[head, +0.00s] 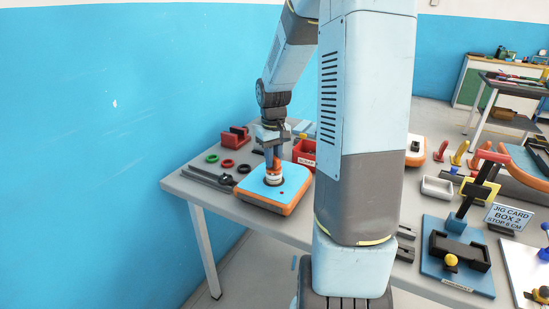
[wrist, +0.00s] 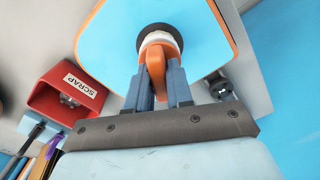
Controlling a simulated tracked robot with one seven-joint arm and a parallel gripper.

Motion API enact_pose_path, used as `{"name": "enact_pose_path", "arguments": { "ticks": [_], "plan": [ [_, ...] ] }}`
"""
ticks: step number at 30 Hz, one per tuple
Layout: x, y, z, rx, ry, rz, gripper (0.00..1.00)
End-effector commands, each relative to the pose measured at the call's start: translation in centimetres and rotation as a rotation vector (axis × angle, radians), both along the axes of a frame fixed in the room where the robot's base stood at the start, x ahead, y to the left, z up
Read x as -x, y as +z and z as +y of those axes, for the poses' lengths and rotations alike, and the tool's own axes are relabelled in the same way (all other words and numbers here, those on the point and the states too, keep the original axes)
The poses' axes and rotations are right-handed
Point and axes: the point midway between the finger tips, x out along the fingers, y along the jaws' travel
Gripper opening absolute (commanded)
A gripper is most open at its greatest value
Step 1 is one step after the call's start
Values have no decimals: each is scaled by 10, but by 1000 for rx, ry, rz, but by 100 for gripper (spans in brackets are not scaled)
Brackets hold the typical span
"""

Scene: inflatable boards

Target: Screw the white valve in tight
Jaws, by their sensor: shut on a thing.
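The white valve (head: 273,178) stands in the top of a blue board with an orange edge (head: 290,190) on the table's left part. In the wrist view, its white collar (wrist: 172,38) sits inside a dark ring in the blue board (wrist: 110,40). An orange grip rises from the white collar. My gripper (head: 271,158) is directly over the valve. In the wrist view, the two blue fingers of my gripper (wrist: 159,80) are shut on the orange grip. The valve's thread and the depth of its seat are hidden.
A red SCRAP bin (wrist: 65,95) stands beside the board; part of it shows in the head view (head: 304,152). Green, red and black rings (head: 228,163) and a dark tool (head: 208,179) lie left of the board. A jig (head: 455,260) stands farther right.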

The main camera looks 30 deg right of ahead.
Motion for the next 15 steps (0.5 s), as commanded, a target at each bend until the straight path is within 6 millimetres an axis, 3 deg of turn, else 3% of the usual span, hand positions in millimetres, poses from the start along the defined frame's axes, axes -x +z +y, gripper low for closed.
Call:
{"name": "enact_pose_path", "arguments": {
  "ticks": [15],
  "plan": [
    [0,0,-1,1,-301,0,0]
  ]
}}
